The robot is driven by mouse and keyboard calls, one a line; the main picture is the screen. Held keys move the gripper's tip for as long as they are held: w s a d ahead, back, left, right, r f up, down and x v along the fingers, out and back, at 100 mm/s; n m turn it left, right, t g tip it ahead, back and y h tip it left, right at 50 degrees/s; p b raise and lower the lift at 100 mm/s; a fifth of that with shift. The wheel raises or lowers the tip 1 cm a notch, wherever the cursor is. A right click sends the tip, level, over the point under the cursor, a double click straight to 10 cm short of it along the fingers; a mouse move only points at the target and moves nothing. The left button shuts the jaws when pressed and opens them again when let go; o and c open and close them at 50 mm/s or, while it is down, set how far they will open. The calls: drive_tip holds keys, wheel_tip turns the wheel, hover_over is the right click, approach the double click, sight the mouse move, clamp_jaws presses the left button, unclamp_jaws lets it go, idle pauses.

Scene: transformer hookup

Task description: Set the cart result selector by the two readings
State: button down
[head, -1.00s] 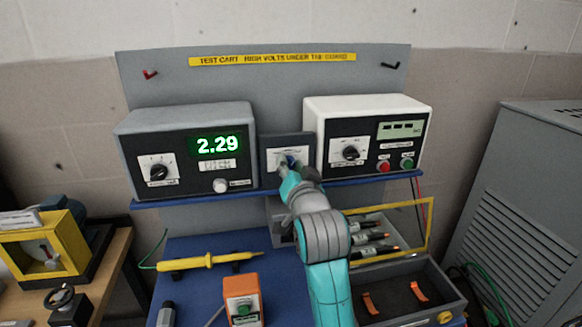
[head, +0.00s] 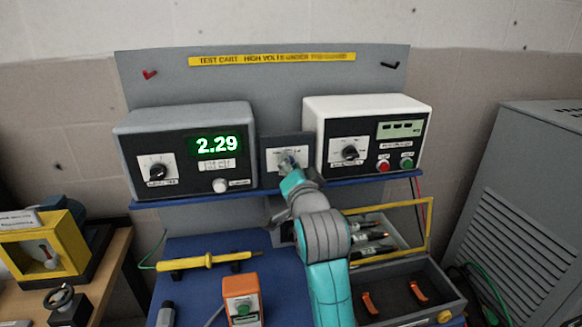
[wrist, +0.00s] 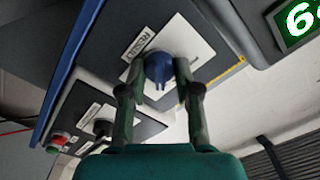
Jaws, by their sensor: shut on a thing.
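The result selector (head: 272,154) is a small dark panel with a white plate, set on the cart shelf between two meters. In the wrist view its plate (wrist: 196,40) reads RESULT and carries a blue knob (wrist: 158,66). My gripper (wrist: 157,72) has its two fingers closed on either side of this knob. In the head view my gripper (head: 290,166) covers most of the knob, so its pointer setting cannot be read. The grey meter (head: 128,140) at left shows 2.29 in green. The white meter (head: 316,113) at right shows only dashes on its display (head: 400,128).
A yellow probe (head: 208,261) and an orange box (head: 242,290) lie on the blue cart top. A grey bin with a yellow frame (head: 430,215) stands right of my arm. A grey louvred cabinet (head: 530,190) is at far right. The blue shelf edge (head: 230,194) runs below the meters.

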drive_tip(key=c, duration=0.8)
unclamp_jaws()
drive_tip(key=v, duration=1.2)
